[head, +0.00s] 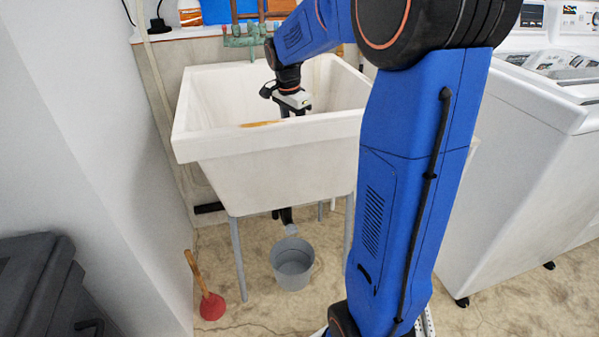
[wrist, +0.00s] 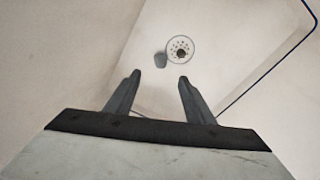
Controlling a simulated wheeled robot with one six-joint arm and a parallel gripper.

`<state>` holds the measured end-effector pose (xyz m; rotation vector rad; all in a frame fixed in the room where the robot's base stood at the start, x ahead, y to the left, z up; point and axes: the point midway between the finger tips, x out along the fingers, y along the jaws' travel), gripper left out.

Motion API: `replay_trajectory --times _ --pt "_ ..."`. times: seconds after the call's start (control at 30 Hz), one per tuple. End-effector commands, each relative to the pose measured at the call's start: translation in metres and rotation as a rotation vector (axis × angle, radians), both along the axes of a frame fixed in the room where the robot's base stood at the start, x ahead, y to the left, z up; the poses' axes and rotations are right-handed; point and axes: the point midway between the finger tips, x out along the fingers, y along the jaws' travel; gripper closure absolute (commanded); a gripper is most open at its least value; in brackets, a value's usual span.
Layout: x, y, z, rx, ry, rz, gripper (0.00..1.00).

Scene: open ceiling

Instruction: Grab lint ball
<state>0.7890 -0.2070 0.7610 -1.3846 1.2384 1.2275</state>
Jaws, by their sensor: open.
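A small grey lump, which looks like the lint ball (wrist: 160,59), lies on the sink floor just left of the round drain (wrist: 181,48) in the wrist view. My gripper (wrist: 159,78) is open and empty, its two dark fingers pointing toward the lump, which shows between and beyond the tips. In the head view my gripper (head: 291,107) reaches down into the white utility sink (head: 275,160). The lint ball is hidden there behind the sink's front wall.
Sink walls surround my gripper. A wooden-coloured thing (head: 262,124) shows at the sink's front rim. The green faucet (head: 243,37) stands behind. A grey bucket (head: 293,265) and red plunger (head: 212,305) are on the floor. A white washing machine (head: 520,150) stands right.

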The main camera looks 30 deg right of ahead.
Motion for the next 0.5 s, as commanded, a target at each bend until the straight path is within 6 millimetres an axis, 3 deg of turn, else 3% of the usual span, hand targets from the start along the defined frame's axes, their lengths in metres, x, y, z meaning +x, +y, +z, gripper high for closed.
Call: replay_trajectory --times 0.3,0.5 --pt "0.000 -0.007 -0.057 0.001 0.002 0.000 0.51" --pt "0.000 -0.010 -0.080 0.001 0.002 0.000 0.51"
